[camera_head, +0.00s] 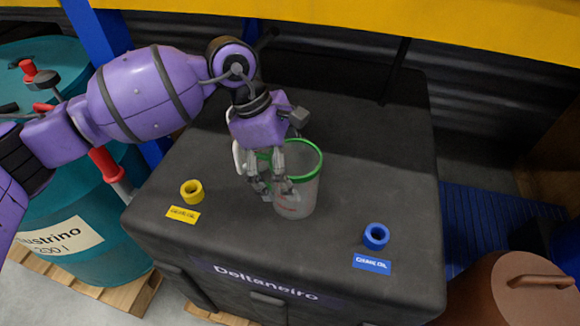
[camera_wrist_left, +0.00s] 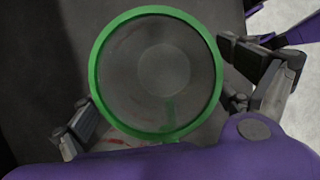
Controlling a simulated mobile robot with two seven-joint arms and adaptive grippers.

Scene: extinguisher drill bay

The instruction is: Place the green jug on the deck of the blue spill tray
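The green jug (camera_head: 305,192) is a clear, see-through vessel with a green rim. It stands upright on top of a black cabinet (camera_head: 370,150). My left gripper (camera_head: 274,188) is down at the jug's near left side, with one finger in front of its wall. In the left wrist view I look down into the jug (camera_wrist_left: 165,75), with the fingers spread on either side of it. The fingers look open, and I see no clear grip. The blue slatted surface at the right, apparently the spill tray (camera_head: 485,225), lies lower, beyond the cabinet. My right gripper is not in view.
A yellow ring (camera_head: 192,191) and a blue ring (camera_head: 376,236) stand on the cabinet, each near a label. A teal drum (camera_head: 85,225) is at the left. A brown lidded container (camera_head: 510,295) stands at the lower right. A yellow beam (camera_head: 400,25) crosses the top.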

